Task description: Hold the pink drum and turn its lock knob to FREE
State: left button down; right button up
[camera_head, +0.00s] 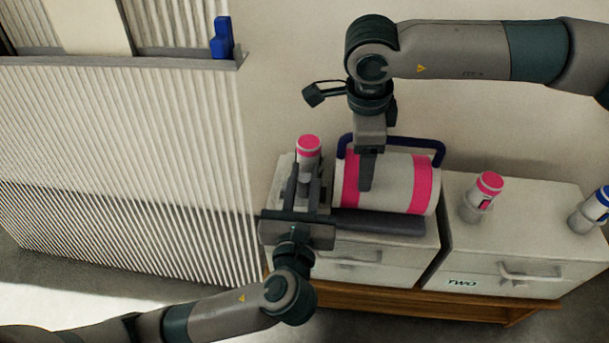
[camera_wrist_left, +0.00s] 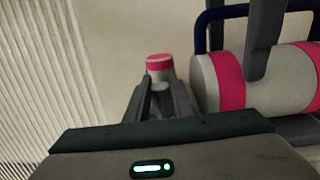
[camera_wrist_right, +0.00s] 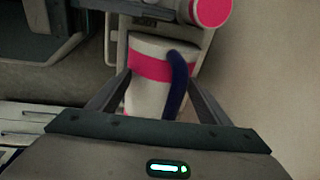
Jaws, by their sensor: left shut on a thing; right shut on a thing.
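The pink drum (camera_head: 398,180), a pale cylinder with two pink bands and a dark blue handle (camera_head: 400,143), lies on its side on the left cabinet. My right gripper (camera_head: 367,180) comes from above and is shut across the drum body, which also shows in the right wrist view (camera_wrist_right: 148,92). The pink-topped upright knob (camera_head: 308,148) stands left of the drum; its top also shows in the left wrist view (camera_wrist_left: 159,63). My left gripper (camera_head: 306,180) is shut on this knob from the front; its fingers hide the lower part. No FREE mark is readable.
The right cabinet (camera_head: 470,235), marked TWO, bears another pink-topped post (camera_head: 483,197) and a blue-topped post (camera_head: 592,211). A ribbed panel (camera_head: 130,170) fills the left, with a blue item (camera_head: 222,38) on its ledge. The wall behind the drum is bare.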

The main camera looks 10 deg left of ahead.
pick_arm(q)
jog(key=shift+n+y, duration=0.6)
jog(key=shift+y, duration=0.4)
pick_arm(e)
jog(key=shift+d+f, duration=0.1)
pick_arm(q)
jog(key=shift+y, duration=0.3)
jog(key=c, duration=1.5)
grip_release()
jog(key=shift+c, duration=0.2)
jog(key=shift+s+f, duration=0.1)
jog(key=s+d, duration=0.2)
jog(key=s, duration=0.9)
jog(key=shift+s, duration=0.35)
pick_arm(e)
jog(key=o, duration=2.1)
jog(key=shift+o, duration=0.2)
